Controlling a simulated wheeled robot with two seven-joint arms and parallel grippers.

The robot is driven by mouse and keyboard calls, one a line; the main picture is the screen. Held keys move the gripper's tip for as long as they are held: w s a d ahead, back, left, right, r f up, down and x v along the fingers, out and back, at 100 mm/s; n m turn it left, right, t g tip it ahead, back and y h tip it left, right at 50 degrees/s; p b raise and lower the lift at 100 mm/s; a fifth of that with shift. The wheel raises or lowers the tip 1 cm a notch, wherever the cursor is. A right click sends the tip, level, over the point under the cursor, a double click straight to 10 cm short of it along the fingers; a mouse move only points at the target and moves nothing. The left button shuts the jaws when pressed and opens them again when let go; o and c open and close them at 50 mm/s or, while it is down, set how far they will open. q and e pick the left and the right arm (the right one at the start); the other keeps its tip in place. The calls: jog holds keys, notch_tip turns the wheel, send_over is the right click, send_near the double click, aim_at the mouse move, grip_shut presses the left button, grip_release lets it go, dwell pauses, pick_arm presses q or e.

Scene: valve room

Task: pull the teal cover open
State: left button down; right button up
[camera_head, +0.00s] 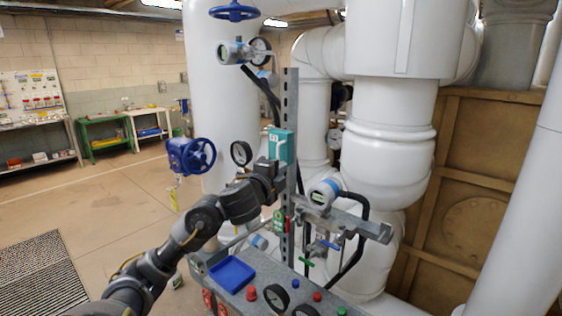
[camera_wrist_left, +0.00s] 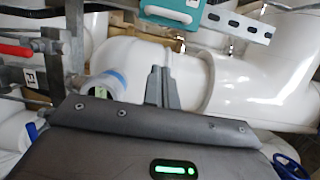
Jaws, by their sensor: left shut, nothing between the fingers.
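The teal cover (camera_head: 283,147) is a small box-like piece on the upright slotted metal post, with a light label on its front. It looks closed in the head view. In the left wrist view the teal cover (camera_wrist_left: 208,14) is cut off by the top edge, with a pale handle-like part on it. My left gripper (camera_head: 275,166) is at its lower left in the head view and hides part of it. In the left wrist view the fingers of my left gripper (camera_wrist_left: 162,88) are together and empty, apart from the cover. My right gripper is not in view.
The slotted post (camera_head: 290,220) rises from a grey panel with a blue tray (camera_head: 232,274), gauges and buttons. A round-headed transmitter (camera_head: 325,192) and a bracket stand right of the post. Thick white pipes (camera_head: 390,140) are behind. Open floor lies at left.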

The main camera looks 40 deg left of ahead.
aim_at(287, 153)
pick_arm(q)
jog(key=w+a+p, duration=0.1)
jog(key=w+a, duration=0.1)
jog(key=w+a+p, duration=0.1)
jog(key=w, duration=0.2)
jog(key=w+a+p, duration=0.1)
jog(key=w+a, duration=0.1)
jog(key=shift+w+a, duration=0.35)
jog(key=shift+s+a, duration=0.25)
jog(key=shift+w, duration=0.1)
jog(key=shift+w+d, duration=0.1)
jog(key=shift+s+h, duration=0.2)
jog(key=shift+h, duration=0.1)
jog(key=shift+s+a+m+h+p, duration=0.25)
jog(key=shift+a+m+h+p, duration=0.05)
jog(key=shift+m, duration=0.1)
